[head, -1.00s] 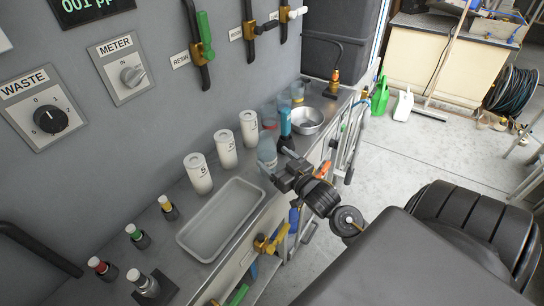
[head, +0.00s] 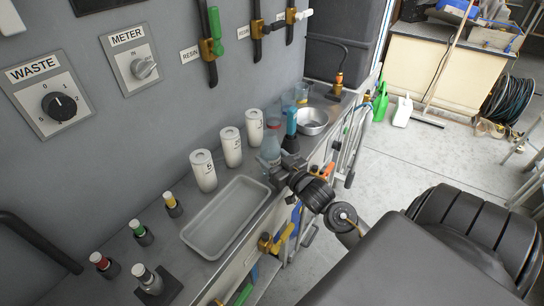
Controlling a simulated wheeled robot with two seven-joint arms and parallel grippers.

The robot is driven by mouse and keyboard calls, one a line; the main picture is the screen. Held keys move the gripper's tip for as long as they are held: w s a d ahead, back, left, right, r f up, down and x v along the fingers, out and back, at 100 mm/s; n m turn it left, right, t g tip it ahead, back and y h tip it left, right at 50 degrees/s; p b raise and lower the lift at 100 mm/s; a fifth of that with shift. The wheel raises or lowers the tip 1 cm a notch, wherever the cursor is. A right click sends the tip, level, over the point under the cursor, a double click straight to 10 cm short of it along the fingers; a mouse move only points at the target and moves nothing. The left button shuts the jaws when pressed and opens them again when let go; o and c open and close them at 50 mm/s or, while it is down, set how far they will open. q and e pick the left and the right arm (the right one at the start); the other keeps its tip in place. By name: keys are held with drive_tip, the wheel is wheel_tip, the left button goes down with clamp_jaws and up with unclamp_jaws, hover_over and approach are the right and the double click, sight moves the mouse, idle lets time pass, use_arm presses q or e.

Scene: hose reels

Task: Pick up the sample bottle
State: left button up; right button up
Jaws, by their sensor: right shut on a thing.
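The sample bottle appears to be the clear bluish bottle (head: 270,147) near the front edge of the steel counter, right of the white numbered canisters. My right gripper (head: 277,168) reaches it from the right and is shut on its lower part. The bottle stands about upright. Its base is partly hidden by the gripper, so I cannot tell whether it touches the counter. My left gripper is out of view.
A grey tray (head: 226,222) lies left of the gripper. White canisters (head: 231,147) stand behind it. A blue-topped dark bottle (head: 291,122) and a steel bowl (head: 312,121) are close beyond the bottle. Small capped vials (head: 141,232) stand front left.

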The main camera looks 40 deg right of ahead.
sight(272, 148)
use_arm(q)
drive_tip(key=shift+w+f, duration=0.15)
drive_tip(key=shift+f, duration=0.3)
use_arm(e)
drive_tip(key=shift+f, duration=0.5)
drive_tip(key=shift+d+r, duration=0.1)
drive_tip(key=shift+r, duration=0.8)
drive_tip(key=s+a+r, duration=0.1)
drive_tip(key=r, duration=0.1)
drive_tip(key=s+a+r+p, duration=0.1)
drive_tip(key=r, duration=0.1)
drive_tip(key=s+r, duration=0.1)
drive_tip(key=r, duration=0.1)
drive_tip(key=shift+s+a+r, duration=0.3)
drive_tip(key=shift+a, duration=0.1)
use_arm(q)
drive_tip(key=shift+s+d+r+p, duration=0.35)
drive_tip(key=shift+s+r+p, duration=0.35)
drive_tip(key=shift+p, duration=1.05)
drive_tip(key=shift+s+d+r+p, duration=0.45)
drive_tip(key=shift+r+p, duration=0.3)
drive_tip(key=shift+p, duration=0.95)
use_arm(e)
drive_tip(key=s+a+r, duration=0.5)
drive_tip(key=s+a, duration=0.1)
drive_tip(key=a, duration=0.1)
drive_tip(key=shift+s, duration=0.4)
